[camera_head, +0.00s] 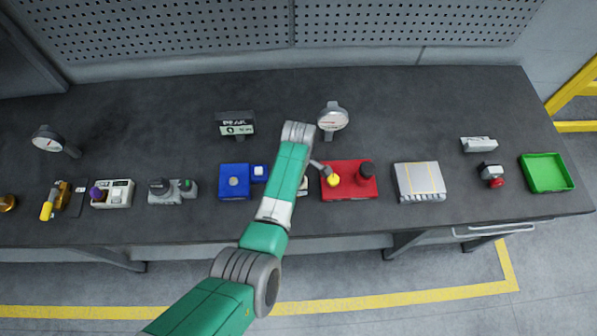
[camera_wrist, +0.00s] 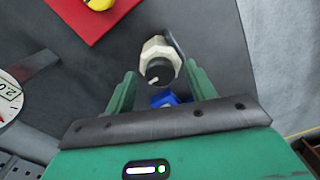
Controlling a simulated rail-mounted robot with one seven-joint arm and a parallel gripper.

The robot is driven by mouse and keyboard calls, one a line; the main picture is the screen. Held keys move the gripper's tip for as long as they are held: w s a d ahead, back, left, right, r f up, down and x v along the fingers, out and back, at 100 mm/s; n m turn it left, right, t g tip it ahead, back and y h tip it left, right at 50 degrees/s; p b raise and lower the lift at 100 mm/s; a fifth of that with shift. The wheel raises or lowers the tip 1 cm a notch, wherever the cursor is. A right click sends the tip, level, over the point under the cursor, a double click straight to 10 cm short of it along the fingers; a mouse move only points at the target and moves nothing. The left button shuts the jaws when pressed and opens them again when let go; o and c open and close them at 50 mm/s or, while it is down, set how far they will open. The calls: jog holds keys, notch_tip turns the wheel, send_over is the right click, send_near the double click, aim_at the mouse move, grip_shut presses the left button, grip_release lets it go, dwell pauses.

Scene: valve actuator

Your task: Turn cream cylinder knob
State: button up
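The cream knob (camera_wrist: 152,47) has a faceted cream body and a dark round face with a white pointer mark. It stands in the middle of the wrist view, and a cream part (camera_head: 303,188) shows just right of my arm in the head view. My gripper (camera_wrist: 160,72) is open, with a green finger on each side of the knob's dark face. I cannot tell whether either finger touches it. In the head view my arm hides the fingers and most of the knob.
A red box (camera_head: 349,181) with a yellow knob (camera_head: 333,180) stands close to the right. A blue box (camera_head: 234,182) stands to the left. A gauge (camera_head: 333,118) stands behind. Several devices line the dark bench (camera_head: 420,110); its back area is mostly clear.

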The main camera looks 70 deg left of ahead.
jog(key=shift+r, duration=3.9)
jog(key=shift+w+r, duration=0.2)
jog(key=shift+r, duration=0.05)
jog(key=w+d+r+m+t+y+p, duration=0.15)
jog(key=w+r+m+t+y, duration=0.35)
jog(key=w+r, duration=0.8)
jog(key=w+d+r+m+t+y, duration=0.1)
jog(key=w+d+r+m+t, duration=0.3)
jog(key=r, duration=0.6)
jog(key=w+d+r+m+t, duration=0.2)
jog(key=w+d+r+m, duration=0.25)
jog(key=r, duration=0.55)
jog(key=s+d+r+m+t+p, duration=0.15)
jog(key=d+r+m+t, duration=0.45)
jog(key=d+r, duration=1.05)
jog(key=s+d+r+m+t+h, duration=0.2)
jog(key=s+d+r+m+t, duration=0.2)
jog(key=r, duration=0.5)
jog(key=s+d+r+m+t+h+p, duration=0.1)
jog(key=s+d+r+m+t+h, duration=0.2)
jog(key=s+d+r, duration=0.5)
jog(key=shift+s+d+r+m+t+h, duration=0.25)
jog(key=shift+d+r+m+t, duration=0.2)
jog(key=shift+d+m, duration=0.65)
